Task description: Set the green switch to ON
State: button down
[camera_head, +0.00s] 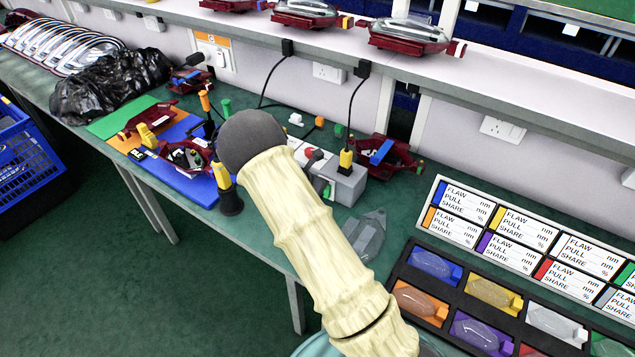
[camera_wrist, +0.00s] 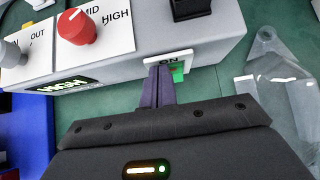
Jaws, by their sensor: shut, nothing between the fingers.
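The green switch (camera_wrist: 178,72) shows in the wrist view on the front face of a grey control box (camera_wrist: 215,50). It sits in a white plate (camera_wrist: 153,60) with the letters ON above it. My gripper (camera_wrist: 158,72) is shut and empty, its dark fingers together at the plate, just left of the green part and overlapping it in the picture. I cannot tell whether the fingertips touch the switch. The fingers hide part of the plate, so the switch's setting is not clear. In the head view the grey box (camera_head: 349,187) stands on the bench, partly behind my arm.
The box also carries a red knob (camera_wrist: 75,27) marked MID and HIGH and a pale knob (camera_wrist: 12,54) marked OUT. A clear lamp cover (camera_wrist: 275,90) lies right of the box. Label cards and a dark tray (camera_head: 398,270) lie further right.

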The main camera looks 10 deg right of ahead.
jog(key=shift+d+r, duration=0.1)
jog(key=shift+d, duration=0.05)
jog(key=shift+w+d+r+p, duration=0.1)
jog(key=shift+w+r+p, duration=0.1)
jog(key=shift+r+p, duration=0.55)
jog(key=shift+s+a, duration=0.15)
jog(key=shift+a, duration=0.05)
jog(key=s+f+v, duration=0.1)
jog(key=v, duration=1.1)
jog(key=shift+a+r, duration=0.2)
jog(key=shift+a, duration=0.35)
